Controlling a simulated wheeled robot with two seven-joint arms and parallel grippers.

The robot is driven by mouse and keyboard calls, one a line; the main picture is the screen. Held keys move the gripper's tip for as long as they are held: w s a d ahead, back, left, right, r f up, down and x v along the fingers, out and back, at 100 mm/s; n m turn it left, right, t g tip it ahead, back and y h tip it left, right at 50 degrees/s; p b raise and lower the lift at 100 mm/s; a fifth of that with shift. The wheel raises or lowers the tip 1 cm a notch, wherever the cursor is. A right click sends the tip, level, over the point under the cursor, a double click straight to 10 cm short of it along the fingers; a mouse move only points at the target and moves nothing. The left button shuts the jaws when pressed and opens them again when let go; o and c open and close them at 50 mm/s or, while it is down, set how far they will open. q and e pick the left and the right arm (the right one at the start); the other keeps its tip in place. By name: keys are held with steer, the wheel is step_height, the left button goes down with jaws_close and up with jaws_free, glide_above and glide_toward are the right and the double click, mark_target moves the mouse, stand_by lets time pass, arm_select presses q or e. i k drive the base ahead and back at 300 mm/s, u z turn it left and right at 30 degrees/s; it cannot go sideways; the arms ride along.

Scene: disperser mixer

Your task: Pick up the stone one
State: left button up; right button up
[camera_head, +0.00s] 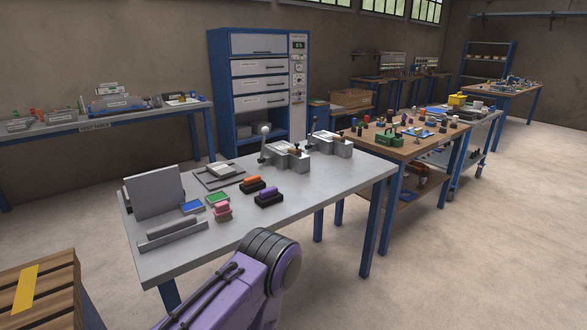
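No thing is clearly recognisable as the stone one. On the near grey table (330,190) lie a blue-topped flat block (192,207), a green-topped flat block (217,199) and a pink block (222,211). Behind them, an orange-topped piece (252,181) and a purple-topped piece (268,192) sit on black bases. A pale grey slab (222,169) lies on a dark flat tray at the back of the table; its material is unclear. Neither gripper shows. A purple link of my arm enters at the bottom, in front of the table.
A tilted grey plate (154,195) and a low grey holder (172,235) occupy the left end. Two grey lever fixtures (285,156) (331,144) stand at the back right. The table's front right is clear. A wooden crate (45,285) stands at lower left.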

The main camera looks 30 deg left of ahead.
mark_target(252, 185)
steer(key=i, duration=2)
steer(key=u, duration=1.35)
